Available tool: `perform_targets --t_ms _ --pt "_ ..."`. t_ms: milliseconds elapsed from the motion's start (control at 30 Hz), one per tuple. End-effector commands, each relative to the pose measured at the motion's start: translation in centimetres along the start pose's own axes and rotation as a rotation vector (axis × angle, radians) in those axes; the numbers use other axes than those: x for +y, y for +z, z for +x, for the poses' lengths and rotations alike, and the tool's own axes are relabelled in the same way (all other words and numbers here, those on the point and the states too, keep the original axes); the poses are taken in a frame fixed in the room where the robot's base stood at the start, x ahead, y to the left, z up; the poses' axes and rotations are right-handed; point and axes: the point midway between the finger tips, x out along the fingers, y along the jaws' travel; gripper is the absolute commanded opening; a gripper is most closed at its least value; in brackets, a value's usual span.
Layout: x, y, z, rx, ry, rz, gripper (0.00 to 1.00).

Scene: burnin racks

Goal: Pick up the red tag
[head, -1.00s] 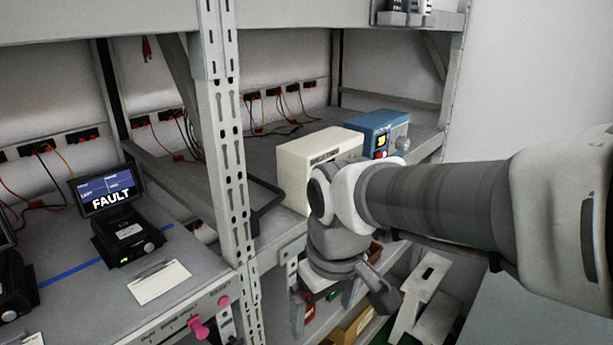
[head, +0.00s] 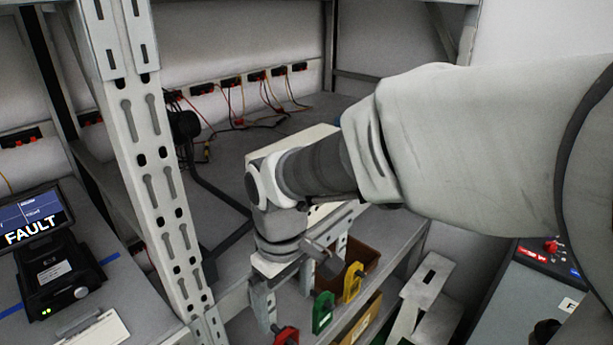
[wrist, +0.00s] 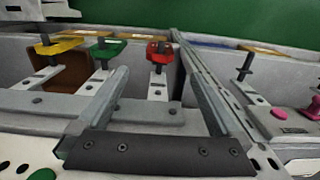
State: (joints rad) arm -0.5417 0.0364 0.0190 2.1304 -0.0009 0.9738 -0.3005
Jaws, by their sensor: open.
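My gripper (head: 286,292) is open and empty, just above the red tag. Its spread fingers (wrist: 158,80) fill the middle of the wrist view.
A perforated rack upright (head: 150,165) stands left of my gripper. A brown bin (head: 362,262) is behind the tags. A cream box (head: 322,210) is partly hidden by my arm. A pink knob (wrist: 278,113) is at right in the wrist view.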

Motion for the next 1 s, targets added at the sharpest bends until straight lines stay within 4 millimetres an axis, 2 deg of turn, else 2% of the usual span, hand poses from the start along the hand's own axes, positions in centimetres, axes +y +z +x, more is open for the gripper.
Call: perform_targets --t_ms 167,500,633,867,1000 --pt "-0.1 0.0 2.0 -0.005 -0.002 -0.004 1.0" --pt "-0.1 0.1 9.3 -0.006 -0.002 -0.003 1.0" --pt "-0.1 0.0 11.0 -0.004 -0.002 -0.002 1.0" --pt "-0.1 0.0 12.6 -0.004 -0.001 -0.002 1.0" --pt "-0.1 0.1 14.9 -0.006 -0.002 -0.003 1.0"
